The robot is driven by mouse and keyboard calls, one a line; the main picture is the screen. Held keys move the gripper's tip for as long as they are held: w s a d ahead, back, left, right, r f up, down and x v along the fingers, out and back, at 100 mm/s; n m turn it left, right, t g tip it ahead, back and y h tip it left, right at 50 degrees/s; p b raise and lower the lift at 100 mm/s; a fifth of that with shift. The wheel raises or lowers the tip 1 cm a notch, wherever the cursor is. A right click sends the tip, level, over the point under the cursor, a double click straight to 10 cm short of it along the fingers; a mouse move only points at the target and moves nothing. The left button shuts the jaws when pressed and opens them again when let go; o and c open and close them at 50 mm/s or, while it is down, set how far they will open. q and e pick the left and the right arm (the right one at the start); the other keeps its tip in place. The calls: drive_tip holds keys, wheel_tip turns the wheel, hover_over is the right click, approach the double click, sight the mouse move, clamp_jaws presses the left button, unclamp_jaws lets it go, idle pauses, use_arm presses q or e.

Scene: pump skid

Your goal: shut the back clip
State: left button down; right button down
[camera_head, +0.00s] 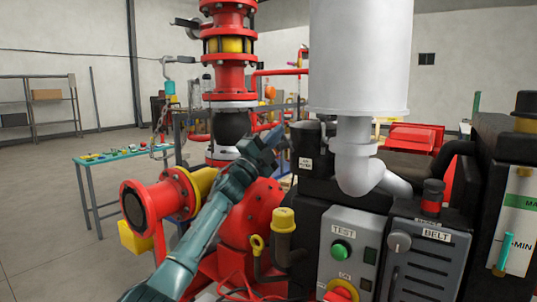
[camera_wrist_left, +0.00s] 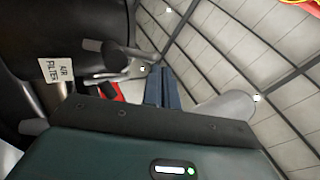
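The black air filter housing (camera_head: 308,137) stands right of centre in the head view, with a white AIR FILTER tag (camera_head: 305,163). In the left wrist view the dark housing (camera_wrist_left: 65,28) fills the upper left, its tag (camera_wrist_left: 55,71) turned sideways. A grey metal clip (camera_wrist_left: 118,58) sticks out from the housing there; I cannot tell if it is the back one, or whether it is fastened. My left gripper (camera_head: 273,136) is just left of the housing. Its dark blue fingers (camera_wrist_left: 163,88) lie together with nothing seen between them, apart from the clip in the picture. My right gripper is out of view.
A white canister (camera_head: 358,55) and its bent pipe (camera_head: 358,160) stand right of the housing. A TEST panel (camera_head: 348,250) and a BELT panel (camera_head: 428,255) are in front. Red pump pipework (camera_head: 230,75) rises on the left. A blue-green table (camera_head: 125,155) stands farther left.

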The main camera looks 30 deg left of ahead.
use_arm(q)
drive_tip(key=x, duration=0.3)
drive_tip(key=shift+d+r, duration=0.1)
drive_tip(key=shift+r, duration=0.2)
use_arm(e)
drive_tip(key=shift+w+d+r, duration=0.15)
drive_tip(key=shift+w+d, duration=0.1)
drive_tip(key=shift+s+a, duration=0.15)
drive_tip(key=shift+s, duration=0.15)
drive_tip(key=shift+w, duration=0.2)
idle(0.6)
